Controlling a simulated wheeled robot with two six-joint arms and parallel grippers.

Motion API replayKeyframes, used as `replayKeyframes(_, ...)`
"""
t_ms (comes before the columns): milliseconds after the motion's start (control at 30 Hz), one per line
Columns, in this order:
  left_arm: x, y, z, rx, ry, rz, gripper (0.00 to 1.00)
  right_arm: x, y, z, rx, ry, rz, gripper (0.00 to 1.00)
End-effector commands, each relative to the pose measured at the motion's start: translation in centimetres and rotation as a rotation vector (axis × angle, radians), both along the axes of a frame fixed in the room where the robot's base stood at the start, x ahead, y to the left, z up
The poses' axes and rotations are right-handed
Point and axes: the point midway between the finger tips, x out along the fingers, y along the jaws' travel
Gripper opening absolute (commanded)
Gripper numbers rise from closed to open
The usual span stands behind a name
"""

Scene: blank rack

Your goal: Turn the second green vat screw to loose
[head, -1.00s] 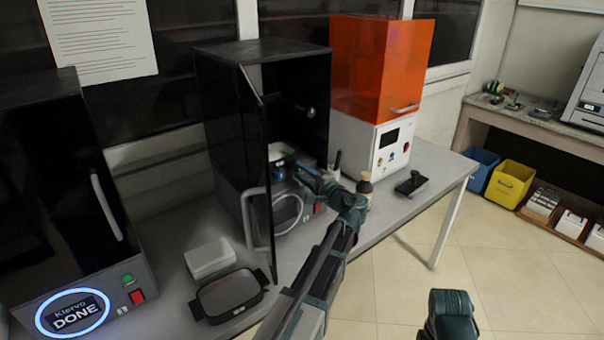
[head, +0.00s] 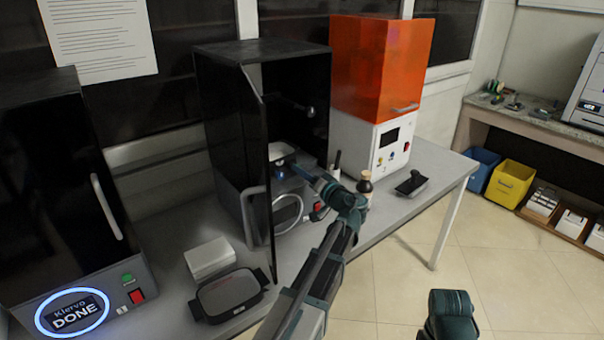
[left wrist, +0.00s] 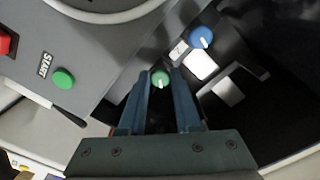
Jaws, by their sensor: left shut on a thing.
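The green vat screw (left wrist: 160,79) is a small round knob with a white mark, seen between my fingertips in the left wrist view. My left gripper (left wrist: 160,83) is shut on its sides. In the head view this gripper (head: 300,170) reaches into the open black printer (head: 232,130), and its fingers hide the screw. A blue knob (left wrist: 200,37) with a white mark sits up and right of the green one in the left wrist view.
The printer's open door (head: 258,190) stands just left of my left arm. A green START button (left wrist: 63,78) is on the printer front. A black tray (head: 230,294) lies in front.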

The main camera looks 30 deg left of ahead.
Motion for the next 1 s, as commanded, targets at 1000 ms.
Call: replayKeyframes(1000,0.00,-0.13,-0.25,-0.286,-0.676,0.003,0.00,0.00,0.00,-0.13,0.000,0.000,0.000,0.50)
